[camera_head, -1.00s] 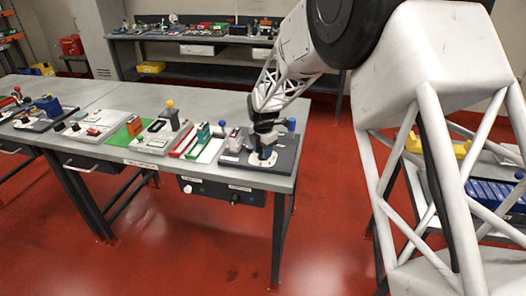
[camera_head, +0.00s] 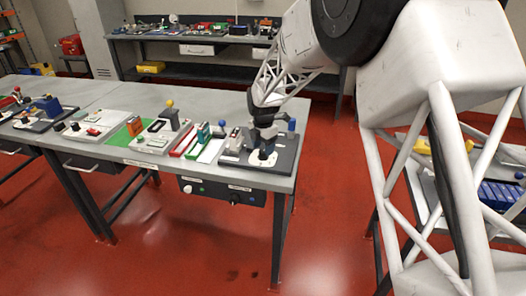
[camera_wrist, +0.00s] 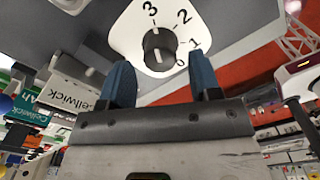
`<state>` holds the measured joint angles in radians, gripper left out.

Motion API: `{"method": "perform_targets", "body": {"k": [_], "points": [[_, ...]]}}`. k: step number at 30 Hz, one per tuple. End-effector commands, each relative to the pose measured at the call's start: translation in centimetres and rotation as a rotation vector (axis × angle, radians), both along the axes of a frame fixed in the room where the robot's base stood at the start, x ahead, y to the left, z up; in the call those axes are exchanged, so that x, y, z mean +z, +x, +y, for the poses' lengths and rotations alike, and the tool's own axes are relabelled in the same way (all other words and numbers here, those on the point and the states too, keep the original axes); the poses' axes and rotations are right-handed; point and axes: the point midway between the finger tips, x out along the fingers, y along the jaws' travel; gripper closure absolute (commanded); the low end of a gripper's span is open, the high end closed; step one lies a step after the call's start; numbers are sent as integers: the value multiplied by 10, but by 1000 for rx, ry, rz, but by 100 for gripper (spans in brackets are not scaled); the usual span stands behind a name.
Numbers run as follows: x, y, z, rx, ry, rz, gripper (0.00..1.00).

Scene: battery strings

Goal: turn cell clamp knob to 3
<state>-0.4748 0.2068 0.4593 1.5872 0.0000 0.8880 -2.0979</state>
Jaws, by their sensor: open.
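Red and green modules (camera_head: 197,142) and a grey unit (camera_head: 234,140) stand to the left. A control box (camera_head: 222,191) hangs under the table's front edge. Red floor lies open in front.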

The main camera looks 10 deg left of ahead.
Motion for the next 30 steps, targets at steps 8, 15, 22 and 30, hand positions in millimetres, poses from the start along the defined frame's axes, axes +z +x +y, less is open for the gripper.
{"method": "perform_targets", "body": {"k": [8, 15, 22, 30], "points": [[13, 0, 0, 0, 0, -1, 43], [14, 0, 0, 0, 0, 0, 43], [14, 0, 0, 0, 0, 0, 43], [19, -2, -6, -24, 1, -2, 43]]}}
